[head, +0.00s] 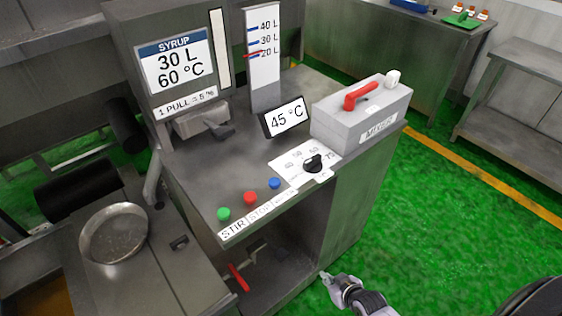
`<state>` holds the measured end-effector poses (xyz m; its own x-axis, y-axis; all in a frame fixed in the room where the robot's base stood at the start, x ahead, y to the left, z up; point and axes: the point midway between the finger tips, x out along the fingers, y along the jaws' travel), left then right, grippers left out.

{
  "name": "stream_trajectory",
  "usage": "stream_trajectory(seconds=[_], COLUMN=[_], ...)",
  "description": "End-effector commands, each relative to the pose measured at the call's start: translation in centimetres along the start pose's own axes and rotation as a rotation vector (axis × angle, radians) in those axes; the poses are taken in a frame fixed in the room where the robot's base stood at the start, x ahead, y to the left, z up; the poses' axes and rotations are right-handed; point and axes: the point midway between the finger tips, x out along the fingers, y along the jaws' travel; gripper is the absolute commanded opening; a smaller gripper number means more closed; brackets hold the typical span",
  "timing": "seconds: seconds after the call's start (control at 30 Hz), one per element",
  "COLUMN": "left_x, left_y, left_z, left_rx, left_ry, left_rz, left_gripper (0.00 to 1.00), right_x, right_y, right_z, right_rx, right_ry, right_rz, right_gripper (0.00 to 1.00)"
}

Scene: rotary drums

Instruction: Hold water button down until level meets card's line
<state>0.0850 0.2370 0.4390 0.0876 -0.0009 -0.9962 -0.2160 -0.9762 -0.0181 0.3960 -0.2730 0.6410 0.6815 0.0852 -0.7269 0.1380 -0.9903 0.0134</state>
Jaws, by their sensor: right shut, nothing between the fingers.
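The blue button (274,183) is at the right end of a row on the grey machine's top, beside a red button (250,198) and a green button (223,213). Its label is too small to read clearly. The card (175,63) reads SYRUP, 30 L, 60 °C. A white level scale (264,80) has blue lines at 40 L, 30 L and 20 L, with a red mark near the 20 L line. My right gripper (326,277) is shut and empty, low in front of the machine, apart from the buttons. My left gripper is out of view.
A display (286,117) reads 45 °C. A black knob (313,163) sits right of the blue button. A grey box (362,115) with a red lever (363,92) stands behind it. A metal pan (113,232) is at left. Green floor (430,220) is open at right.

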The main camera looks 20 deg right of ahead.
Motion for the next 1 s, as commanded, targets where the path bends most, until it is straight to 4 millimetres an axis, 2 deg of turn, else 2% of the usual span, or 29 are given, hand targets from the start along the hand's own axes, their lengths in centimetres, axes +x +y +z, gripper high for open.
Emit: stream_trajectory(seconds=[0.03, 0.1, 0.2, 0.3, 0.33, 0.4, 0.53, 0.87, 1.0], left_x=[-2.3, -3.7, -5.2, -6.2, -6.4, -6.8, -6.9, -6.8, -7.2], left_y=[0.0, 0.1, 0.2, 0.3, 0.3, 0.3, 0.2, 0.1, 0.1], left_z=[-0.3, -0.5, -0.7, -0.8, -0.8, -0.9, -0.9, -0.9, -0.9], left_rx=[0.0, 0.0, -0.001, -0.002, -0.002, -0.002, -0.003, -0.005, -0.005], left_ry=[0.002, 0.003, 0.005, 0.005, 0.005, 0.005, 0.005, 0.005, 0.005], left_rz=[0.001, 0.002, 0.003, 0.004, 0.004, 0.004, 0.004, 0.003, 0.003], left_gripper=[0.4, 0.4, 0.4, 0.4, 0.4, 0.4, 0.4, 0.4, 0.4], right_x=[-3.1, -6.5, -11.6, -16.1, -17.2, -19.1, -20.8, -20.8, -20.1], right_y=[0.3, 0.0, -1.0, -2.4, -2.7, -3.4, -4.0, -4.0, -4.2], right_z=[-7.1, -14.4, -22.8, -28.5, -29.7, -31.7, -33.3, -33.4, -34.0], right_rx=[-0.011, -0.021, -0.043, -0.068, -0.074, -0.084, -0.096, -0.096, -0.093], right_ry=[0.099, 0.217, 0.36, 0.463, 0.486, 0.528, 0.564, 0.568, 0.569], right_rz=[-0.016, -0.047, -0.095, -0.14, -0.151, -0.172, -0.19, -0.191, -0.191], right_gripper=[0.0, 0.0, 0.0, 0.0, 0.0, 0.0, 0.0, 0.0, 0.0])
